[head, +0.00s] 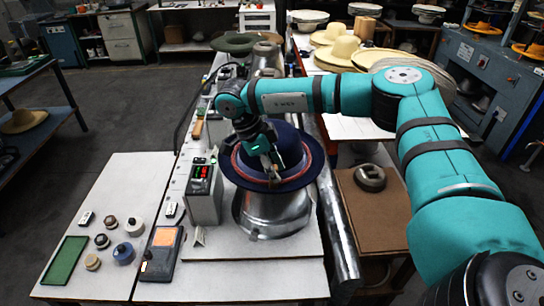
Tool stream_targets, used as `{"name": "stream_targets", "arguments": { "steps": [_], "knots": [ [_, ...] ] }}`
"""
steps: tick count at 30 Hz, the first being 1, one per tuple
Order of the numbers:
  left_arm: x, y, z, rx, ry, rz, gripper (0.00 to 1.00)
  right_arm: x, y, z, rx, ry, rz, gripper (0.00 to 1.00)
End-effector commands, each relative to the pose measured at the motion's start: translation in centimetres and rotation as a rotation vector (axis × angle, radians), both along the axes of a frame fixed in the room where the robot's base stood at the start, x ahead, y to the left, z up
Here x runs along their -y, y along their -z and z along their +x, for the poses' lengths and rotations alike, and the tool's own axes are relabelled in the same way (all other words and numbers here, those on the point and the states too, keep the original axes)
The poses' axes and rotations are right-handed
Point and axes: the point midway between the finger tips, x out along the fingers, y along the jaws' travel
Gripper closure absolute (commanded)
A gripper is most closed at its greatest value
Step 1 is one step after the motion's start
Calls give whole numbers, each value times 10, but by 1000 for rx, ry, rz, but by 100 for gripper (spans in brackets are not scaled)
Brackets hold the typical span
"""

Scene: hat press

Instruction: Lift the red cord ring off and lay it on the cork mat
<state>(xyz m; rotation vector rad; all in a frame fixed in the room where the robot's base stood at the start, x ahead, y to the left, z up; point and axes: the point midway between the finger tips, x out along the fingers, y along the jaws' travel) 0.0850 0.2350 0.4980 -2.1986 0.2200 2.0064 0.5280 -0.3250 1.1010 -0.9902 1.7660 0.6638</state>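A dark blue felt hat (238,176) sits brim down on a shiny metal block (277,217) at the middle of the bench. The red cord ring (318,160) runs around the hat, inside the brim edge; part of it is hidden behind my gripper. My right gripper (270,172) points down over the front of the hat, with its fingertips at the cord. I cannot tell whether they are closed on it. A brown, cork-coloured surface (395,222), apparently the cork mat, lies to the right of the hat. My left gripper is not in view.
A dark metal weight (370,177) stands on the brown surface; its front part is bare. A box with a red display (203,190) stands close left of the hat. A green tray (65,262) and a handheld meter (160,252) lie at front left.

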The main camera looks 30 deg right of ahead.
Motion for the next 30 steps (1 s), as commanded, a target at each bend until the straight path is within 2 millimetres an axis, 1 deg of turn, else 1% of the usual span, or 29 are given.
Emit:
{"name": "stream_targets", "arguments": {
  "steps": [6,7,13,26,29,30],
  "knots": [
    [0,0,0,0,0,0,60,0,2,0,1,0,0,73],
    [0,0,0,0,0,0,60,0,2,0,1,0,0,74],
    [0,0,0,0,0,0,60,0,1,0,2,1,0,100],
    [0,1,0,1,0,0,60,0,-1,1,3,0,1,100],
    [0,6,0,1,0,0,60,0,-10,1,5,0,0,100],
    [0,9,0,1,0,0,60,0,-16,2,8,1,1,100]
  ]
}}
